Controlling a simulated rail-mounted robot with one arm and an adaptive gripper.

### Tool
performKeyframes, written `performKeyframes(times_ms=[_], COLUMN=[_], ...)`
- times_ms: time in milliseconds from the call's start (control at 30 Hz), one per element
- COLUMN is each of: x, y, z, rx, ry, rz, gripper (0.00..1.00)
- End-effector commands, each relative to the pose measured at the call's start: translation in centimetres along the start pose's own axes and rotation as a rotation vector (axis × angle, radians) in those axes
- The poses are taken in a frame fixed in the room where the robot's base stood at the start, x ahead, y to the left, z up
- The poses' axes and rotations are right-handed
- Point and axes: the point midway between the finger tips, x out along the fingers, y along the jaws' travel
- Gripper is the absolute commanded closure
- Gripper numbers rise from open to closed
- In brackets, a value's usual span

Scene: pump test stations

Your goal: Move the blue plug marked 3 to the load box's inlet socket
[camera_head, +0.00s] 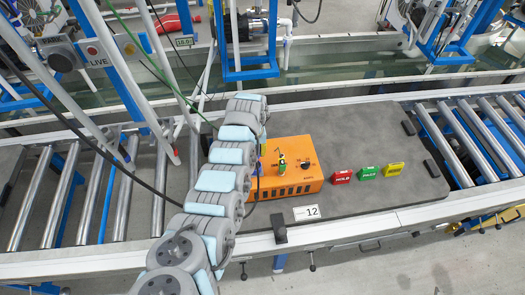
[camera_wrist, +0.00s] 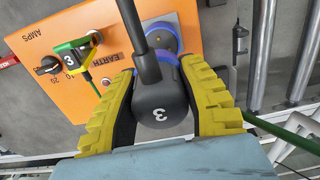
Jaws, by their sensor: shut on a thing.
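In the wrist view, my gripper (camera_wrist: 160,100) has its yellow fingers shut on the dark grey plug marked 3 (camera_wrist: 161,108), with a black cable rising from it. Blue shows around the plug's far end, which is at a round grey socket with a blue ring (camera_wrist: 162,35) on the orange load box (camera_wrist: 112,72). The plug overlaps the socket in this view; I cannot tell how deep it sits. The load box also shows in the head view (camera_head: 291,187), where my arm mostly hides the gripper and the plug.
In the head view, red HOLD (camera_head: 342,177), green PASS (camera_head: 369,172) and yellow (camera_head: 393,169) blocks stand right of the box on the grey board (camera_head: 350,130). Roller conveyors flank it.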

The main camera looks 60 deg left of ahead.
Motion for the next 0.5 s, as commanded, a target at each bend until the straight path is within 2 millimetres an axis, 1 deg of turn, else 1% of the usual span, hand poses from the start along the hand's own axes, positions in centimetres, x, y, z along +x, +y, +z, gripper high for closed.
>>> performKeyframes(times_ms=[300,500], x=[0.06,0.52], y=[0.03,0.02], z=[0.02,0.03], rx=[0.000,0.000], ry=[0.000,0.000], rz=[0.000,0.000], gripper=[0.99,0.99])
